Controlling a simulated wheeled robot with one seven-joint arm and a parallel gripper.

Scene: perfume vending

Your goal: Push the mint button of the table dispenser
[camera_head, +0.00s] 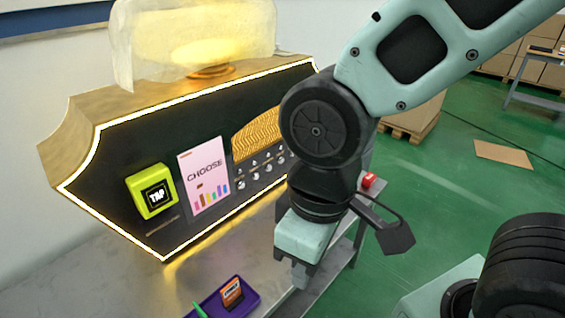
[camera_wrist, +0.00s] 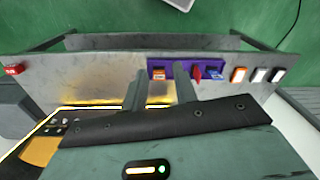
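The table dispenser (camera_head: 130,160) is a dark panel with a glowing edge, standing on the metal table in the head view. Small silver buttons (camera_head: 254,179) sit in rows under a gold wavy patch, beside a pink CHOOSE card (camera_head: 203,175). I cannot read any label, so I cannot tell which is mint. My arm hides the panel's right end. My gripper (camera_head: 300,278) points down in front of the panel's right part, apart from it and below the buttons. In the wrist view its two fingers (camera_wrist: 160,88) are apart with nothing between them. A few buttons show at lower left (camera_wrist: 62,126).
A purple tray (camera_head: 243,305) with small cards lies at the table's front; it also shows in the wrist view (camera_wrist: 187,65). A lime TAP box (camera_head: 152,191) is on the panel. A red block (camera_head: 369,180) sits at the table's far end. Several small blocks (camera_wrist: 258,75) stand right of the tray.

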